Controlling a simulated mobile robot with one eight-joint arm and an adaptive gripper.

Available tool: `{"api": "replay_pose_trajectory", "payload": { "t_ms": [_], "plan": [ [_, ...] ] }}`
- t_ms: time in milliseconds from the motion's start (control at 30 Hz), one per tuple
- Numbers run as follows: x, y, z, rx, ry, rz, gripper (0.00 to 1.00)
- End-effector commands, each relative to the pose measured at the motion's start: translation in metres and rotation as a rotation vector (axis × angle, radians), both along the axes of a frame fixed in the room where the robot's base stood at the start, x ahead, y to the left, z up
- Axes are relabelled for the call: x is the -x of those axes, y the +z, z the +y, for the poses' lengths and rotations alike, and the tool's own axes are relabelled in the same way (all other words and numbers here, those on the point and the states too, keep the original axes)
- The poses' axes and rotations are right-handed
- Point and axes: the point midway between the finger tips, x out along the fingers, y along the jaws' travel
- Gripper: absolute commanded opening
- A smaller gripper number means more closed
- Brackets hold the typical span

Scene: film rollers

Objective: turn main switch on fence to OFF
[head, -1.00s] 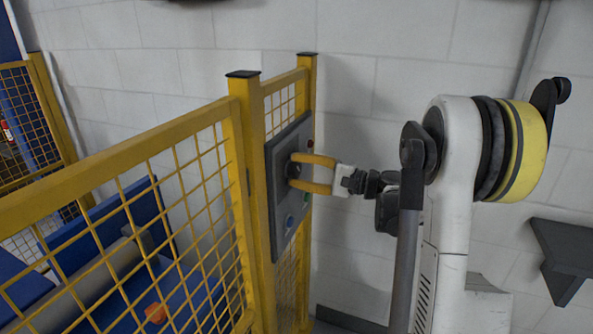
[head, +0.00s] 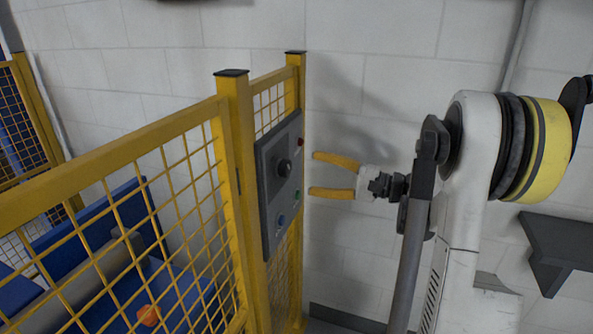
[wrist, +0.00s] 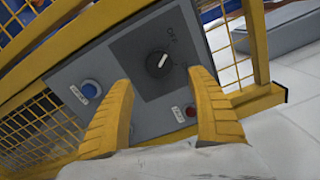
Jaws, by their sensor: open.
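The main switch, a black round knob (head: 284,168), sits on a grey control panel (head: 268,222) on the yellow fence. In the wrist view the knob (wrist: 158,62) shows a white pointer mark tilted toward the upper right, on a dark square plate. My gripper (head: 312,173) is open and empty, with yellow fingers, to the right of the panel and apart from the knob. In the wrist view my gripper (wrist: 159,80) has a finger to either side below the knob.
The panel also carries a blue button (wrist: 90,90) and a red one (wrist: 190,110). Yellow mesh fence (head: 130,220) extends left, with blue machinery and an orange object (head: 149,315) behind it. A white block wall (head: 380,60) stands behind. A dark bracket (head: 560,245) juts out at right.

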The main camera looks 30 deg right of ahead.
Motion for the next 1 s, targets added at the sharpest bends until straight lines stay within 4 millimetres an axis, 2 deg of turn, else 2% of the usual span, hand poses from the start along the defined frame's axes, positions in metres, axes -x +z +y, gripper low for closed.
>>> {"api": "replay_pose_trajectory", "payload": {
  "t_ms": [100,300,833,933,1000],
  "plan": [
    [0.016,0.0,-0.013,0.0,-0.002,0.0,0.67],
    [0.029,0.0,-0.022,0.0,0.0,0.0,0.67],
    [0.029,0.0,-0.022,0.0,0.001,0.001,0.67],
    [0.026,0.001,-0.01,0.02,0.008,0.018,0.67],
    [0.021,0.0,0.012,0.064,0.023,0.055,0.67]
  ]
}}
